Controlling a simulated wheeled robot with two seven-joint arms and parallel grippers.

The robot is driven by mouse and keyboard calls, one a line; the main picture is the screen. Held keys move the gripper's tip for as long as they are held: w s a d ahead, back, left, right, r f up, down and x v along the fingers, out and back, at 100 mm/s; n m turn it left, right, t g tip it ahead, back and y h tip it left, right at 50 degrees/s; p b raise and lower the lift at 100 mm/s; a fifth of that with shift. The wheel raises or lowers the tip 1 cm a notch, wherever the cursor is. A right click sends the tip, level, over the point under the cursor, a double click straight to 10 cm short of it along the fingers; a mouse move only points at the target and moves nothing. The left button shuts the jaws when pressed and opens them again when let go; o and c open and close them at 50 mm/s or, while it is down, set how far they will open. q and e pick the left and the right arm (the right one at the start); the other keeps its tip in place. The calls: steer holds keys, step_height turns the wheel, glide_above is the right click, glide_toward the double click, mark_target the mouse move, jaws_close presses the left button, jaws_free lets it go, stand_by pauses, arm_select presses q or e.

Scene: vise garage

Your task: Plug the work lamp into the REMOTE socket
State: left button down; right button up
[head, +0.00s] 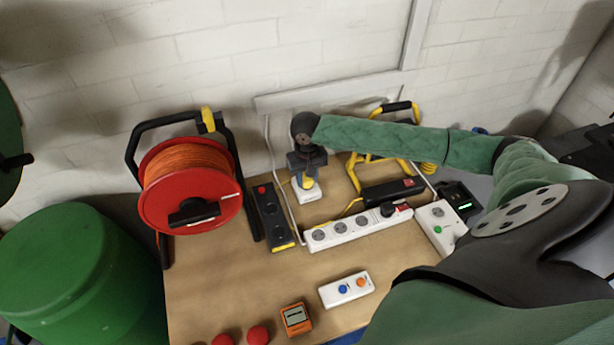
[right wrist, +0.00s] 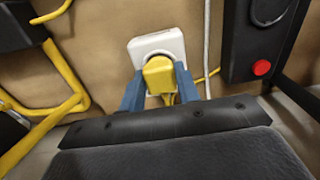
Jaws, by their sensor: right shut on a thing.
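My right gripper (head: 306,176) is shut on a yellow plug (head: 307,184), pointing down at a white single-socket box (head: 311,194) on the bench. In the right wrist view, the gripper's blue fingers (right wrist: 160,90) sit on both sides of the yellow plug (right wrist: 158,76). The plug covers part of the round face of the white box (right wrist: 143,47). I cannot tell how far it is seated, and no label on the box is readable. The work lamp seems to be the yellow tubular frame with a black handle (head: 397,106), partly hidden behind my right arm. My left gripper is not in view.
A red cable reel (head: 160,208) and a black socket strip (head: 269,205) stand left. A white power strip (head: 345,231), a white box with a green button (head: 437,222) and a black charger (head: 457,196) lie right. A two-button remote (head: 346,289) and orange meter (head: 296,318) lie in front.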

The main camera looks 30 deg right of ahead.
steer(key=shift+f, duration=0.15)
steer(key=o, duration=1)
steer(key=shift+r, duration=0.25)
step_height(320, 180, up, 6)
steer(key=b, duration=0.2)
steer(key=shift+r+b, duration=0.25)
steer(key=shift+b, duration=0.15)
steer(key=shift+r, duration=0.4)
steer(key=shift+f, duration=0.1)
